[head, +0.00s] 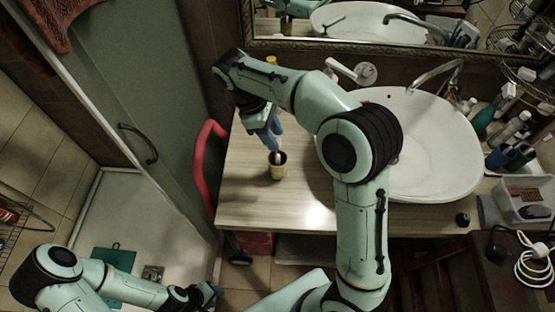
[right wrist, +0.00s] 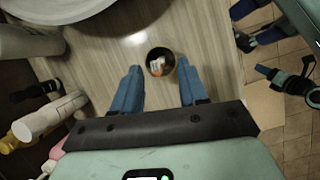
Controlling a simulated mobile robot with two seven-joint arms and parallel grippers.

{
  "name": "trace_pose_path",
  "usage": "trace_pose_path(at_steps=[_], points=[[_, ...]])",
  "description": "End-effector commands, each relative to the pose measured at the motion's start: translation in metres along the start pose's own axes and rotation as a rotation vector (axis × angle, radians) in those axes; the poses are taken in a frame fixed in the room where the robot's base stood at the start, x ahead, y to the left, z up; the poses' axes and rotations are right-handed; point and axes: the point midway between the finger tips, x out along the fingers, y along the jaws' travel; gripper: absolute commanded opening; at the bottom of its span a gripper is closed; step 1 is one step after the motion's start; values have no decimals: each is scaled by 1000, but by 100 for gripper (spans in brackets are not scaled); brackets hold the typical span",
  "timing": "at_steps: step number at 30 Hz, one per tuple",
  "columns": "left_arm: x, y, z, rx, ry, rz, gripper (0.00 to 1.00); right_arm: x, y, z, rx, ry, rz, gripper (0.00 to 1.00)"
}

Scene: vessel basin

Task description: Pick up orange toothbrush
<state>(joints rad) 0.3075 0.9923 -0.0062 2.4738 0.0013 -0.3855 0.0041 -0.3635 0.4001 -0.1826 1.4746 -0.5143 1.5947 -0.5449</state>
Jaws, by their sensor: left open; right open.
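In the right wrist view the cup (right wrist: 149,58) holds small orange and white items. The orange piece (right wrist: 157,71) may be the orange toothbrush, but it is too small to be sure. My right gripper (head: 272,138) is above the cup, pointing down. My left gripper (head: 214,292) is low at the bottom left, away from the counter, and open.
The white basin (head: 430,150) and tap are right of my right arm. Several bottles (head: 511,130) and a clear box (head: 525,205) stand at the far right. A red curved rail (head: 203,160) borders the counter's left end. Bare counter (head: 270,210) lies in front of the cup.

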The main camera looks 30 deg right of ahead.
Motion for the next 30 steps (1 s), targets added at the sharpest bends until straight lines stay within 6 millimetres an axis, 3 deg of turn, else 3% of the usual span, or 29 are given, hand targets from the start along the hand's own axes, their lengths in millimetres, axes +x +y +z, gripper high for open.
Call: trace_pose_path(at_steps=[12, 21, 25, 30], points=[[11, -7, 8, -3, -9, -4, 43, 49, 3, -1, 1, -2, -1, 43], [11, -7, 8, -3, -10, -3, 43, 52, 4, -1, 1, 1, 2, 43], [10, -6, 8, -3, -9, -3, 43, 52, 4, -1, 1, 1, 2, 0], [11, -7, 8, -3, -10, -3, 43, 52, 4, -1, 1, 1, 2, 0]])
